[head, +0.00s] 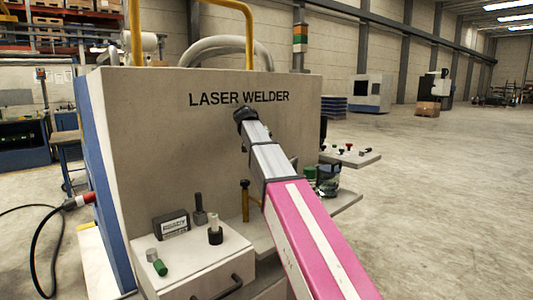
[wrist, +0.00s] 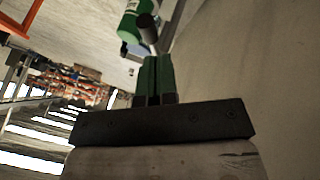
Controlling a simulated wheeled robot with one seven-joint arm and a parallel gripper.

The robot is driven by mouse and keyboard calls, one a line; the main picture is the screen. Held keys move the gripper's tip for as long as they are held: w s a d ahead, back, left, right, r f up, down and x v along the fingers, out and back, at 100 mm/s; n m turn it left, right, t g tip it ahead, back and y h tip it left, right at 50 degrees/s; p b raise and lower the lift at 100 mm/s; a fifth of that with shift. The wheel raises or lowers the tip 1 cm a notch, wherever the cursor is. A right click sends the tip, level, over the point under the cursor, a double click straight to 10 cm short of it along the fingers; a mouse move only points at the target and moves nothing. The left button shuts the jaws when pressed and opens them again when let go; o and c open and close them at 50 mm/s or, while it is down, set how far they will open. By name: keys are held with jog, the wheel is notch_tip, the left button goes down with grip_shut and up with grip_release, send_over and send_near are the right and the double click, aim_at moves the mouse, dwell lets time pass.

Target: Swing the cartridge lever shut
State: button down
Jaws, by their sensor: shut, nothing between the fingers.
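In the wrist view my gripper (wrist: 152,60) shows two green fingers pressed together on a black crossbar, with nothing held. Just beyond the tips is a green cylinder with a white band (wrist: 130,22). A dark, round-ended piece (wrist: 148,26) lies across it, close to the fingertips; whether they touch I cannot tell. I cannot tell whether this dark piece is the cartridge lever. In the head view my pink and grey arm crosses in front of the laser welder (head: 140,130); I cannot make out the fingers there. Green and dark parts (head: 326,180) show just right of the arm.
A bench block with a bar handle (head: 230,285) stands front left, bearing a black box (head: 171,224), knobs and a small green cylinder (head: 157,262). A shelf with small coloured knobs (head: 355,157) juts out right. A cable (head: 33,245) lies left.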

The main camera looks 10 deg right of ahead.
jog(key=x, duration=0.8)
jog(key=shift+s+d+f, duration=0.1)
jog(key=s+d+n+t+y, duration=0.3)
jog(key=d+n, duration=0.7)
jog(key=d, duration=0.8)
jog(key=shift+n+t+y, duration=0.4)
jog(key=shift+t+y, duration=0.2)
jog(key=shift+t, duration=0.1)
jog(key=shift+s, duration=0.1)
